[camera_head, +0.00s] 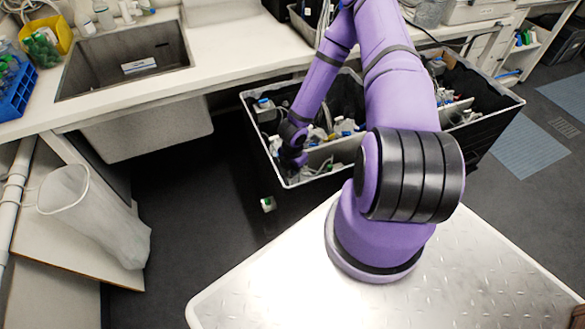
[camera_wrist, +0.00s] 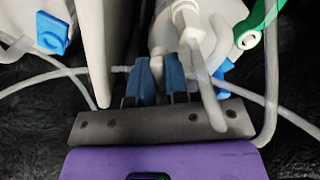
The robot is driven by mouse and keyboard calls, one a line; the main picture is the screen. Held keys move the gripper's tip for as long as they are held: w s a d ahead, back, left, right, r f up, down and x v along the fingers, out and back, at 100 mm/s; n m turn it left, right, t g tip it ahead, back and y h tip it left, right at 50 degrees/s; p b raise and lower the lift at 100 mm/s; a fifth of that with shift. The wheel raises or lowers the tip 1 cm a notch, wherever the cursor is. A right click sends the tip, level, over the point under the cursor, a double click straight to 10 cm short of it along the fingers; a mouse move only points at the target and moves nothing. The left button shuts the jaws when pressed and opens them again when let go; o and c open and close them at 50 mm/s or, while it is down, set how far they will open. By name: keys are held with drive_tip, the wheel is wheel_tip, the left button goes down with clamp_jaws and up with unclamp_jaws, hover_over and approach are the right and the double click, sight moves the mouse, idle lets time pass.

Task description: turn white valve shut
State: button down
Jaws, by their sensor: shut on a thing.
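In the wrist view, my gripper (camera_wrist: 161,74) has its two blue fingers closed around a small white part, which appears to be the white valve (camera_wrist: 157,66). The fingers cover most of it, so its turn angle cannot be told. A white fitting with a tube (camera_wrist: 188,30) stands just right of and above the fingers. In the head view, my gripper (camera_head: 296,158) reaches down into the black bin among bottles. The valve cannot be made out there.
The black bin (camera_head: 247,108) holds several bottles. In the wrist view, a blue clip (camera_wrist: 52,33) is at left, a green part (camera_wrist: 262,18) at right, and thin tubes (camera_wrist: 45,77) cross close by. The counter with a sink (camera_head: 125,60) stands behind.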

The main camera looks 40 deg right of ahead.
drive_tip(key=m, duration=0.4)
drive_tip(key=shift+s+m, duration=0.1)
drive_tip(key=shift+m, duration=0.3)
idle(0.4)
drive_tip(key=c, duration=1.1)
unclamp_jaws()
drive_tip(key=shift+c, duration=0.2)
wheel_tip(320, 180, up, 11)
drive_tip(key=shift+f, duration=0.1)
